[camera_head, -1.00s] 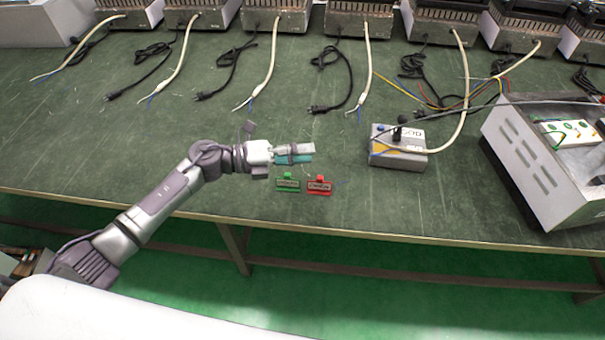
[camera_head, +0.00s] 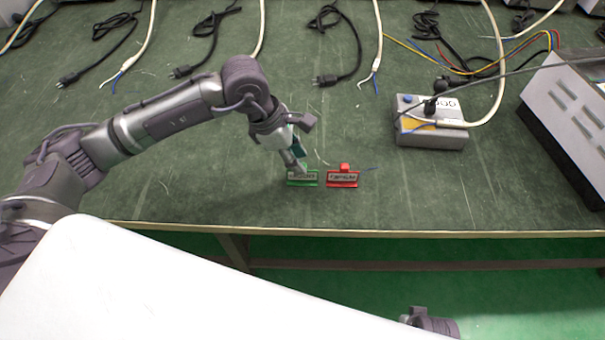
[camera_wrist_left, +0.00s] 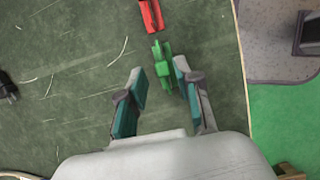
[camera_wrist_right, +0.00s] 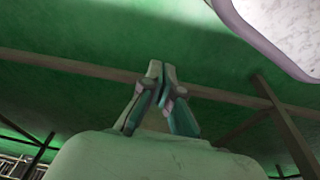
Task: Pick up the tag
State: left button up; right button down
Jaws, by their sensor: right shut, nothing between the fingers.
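A green tag (camera_head: 303,180) and a red tag (camera_head: 343,177) stand side by side near the front edge of the green table. My left gripper (camera_head: 296,163) is at the green tag, its fingers pointing down and partly covering it. In the left wrist view the left gripper (camera_wrist_left: 160,84) is open, with the green tag (camera_wrist_left: 162,66) at the gap between its fingertips; I cannot tell whether they touch it. The red tag (camera_wrist_left: 151,14) lies beyond, at the top. My right gripper (camera_wrist_right: 160,70) is shut and empty, below the table level; its fingers show only in the right wrist view.
A grey box with a switch and cable (camera_head: 432,125) stands right of the tags. A larger grey device (camera_head: 565,120) is at the right edge. Black plugs and loose cables (camera_head: 330,60) lie along the back. The table's front edge (camera_head: 400,233) is close to the tags.

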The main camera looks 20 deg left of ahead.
aim_at(307, 181)
pick_arm(q)
jog(key=x, duration=0.5)
jog(key=shift+s+d+f, duration=0.1)
jog(key=shift+s+f, duration=0.05)
jog(key=shift+f, duration=0.25)
jog(key=c, duration=0.5)
grip_shut()
pick_arm(e)
jog(key=shift+r, duration=0.75)
